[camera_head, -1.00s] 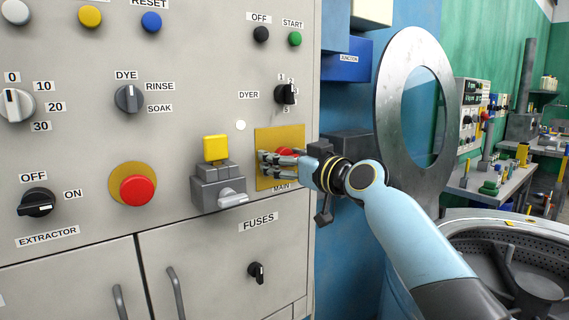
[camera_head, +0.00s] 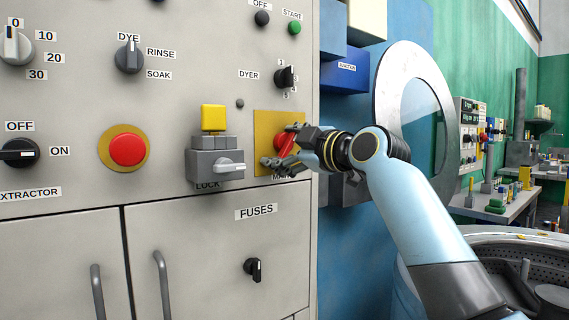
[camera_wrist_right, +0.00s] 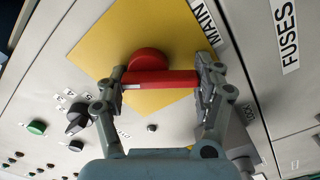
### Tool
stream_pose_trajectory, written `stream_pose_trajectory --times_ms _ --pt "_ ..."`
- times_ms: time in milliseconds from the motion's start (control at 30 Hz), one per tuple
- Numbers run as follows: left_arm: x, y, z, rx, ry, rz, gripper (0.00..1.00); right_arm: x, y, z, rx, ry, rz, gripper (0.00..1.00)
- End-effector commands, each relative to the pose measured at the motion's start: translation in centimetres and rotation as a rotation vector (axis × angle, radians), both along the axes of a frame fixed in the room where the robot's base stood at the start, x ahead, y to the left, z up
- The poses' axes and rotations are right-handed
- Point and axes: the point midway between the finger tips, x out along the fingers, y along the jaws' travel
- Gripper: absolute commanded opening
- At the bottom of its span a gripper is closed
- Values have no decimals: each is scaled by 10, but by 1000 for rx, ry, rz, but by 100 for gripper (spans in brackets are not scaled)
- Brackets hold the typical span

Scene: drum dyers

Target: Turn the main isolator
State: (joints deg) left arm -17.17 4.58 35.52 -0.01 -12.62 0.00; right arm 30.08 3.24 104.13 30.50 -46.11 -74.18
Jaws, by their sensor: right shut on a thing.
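The main isolator is a red bar handle on a round red hub (camera_wrist_right: 148,61), set on a yellow plate (camera_head: 264,125). Its handle (camera_head: 285,143) is tilted in the head view, with the upper end leaning right. My right gripper (camera_head: 282,145) is shut on the handle, one finger at each end, as the right wrist view (camera_wrist_right: 160,77) also shows. The MAIN label shows in the right wrist view (camera_wrist_right: 203,22) and is mostly hidden by my fingers in the head view. My left gripper is not in view.
Left of the yellow plate is a grey lock box (camera_head: 203,165) with a yellow block on top and a grey lever (camera_head: 228,168). A small dark round lamp (camera_head: 240,103) sits above. A red button (camera_head: 127,149) is further left. A large metal ring (camera_head: 388,80) stands behind my arm.

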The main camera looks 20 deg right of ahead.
Motion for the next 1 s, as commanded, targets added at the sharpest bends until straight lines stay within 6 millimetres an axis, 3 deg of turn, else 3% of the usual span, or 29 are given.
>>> stream_pose_trajectory --times_ms 100,400,1000 --pt "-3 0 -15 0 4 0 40 1 -1 -7 -103 -34 1 36" --pt "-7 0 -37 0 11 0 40 1 -3 -8 -348 -123 1 36" --pt "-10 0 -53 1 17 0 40 2 -6 -7 -584 -206 3 36"
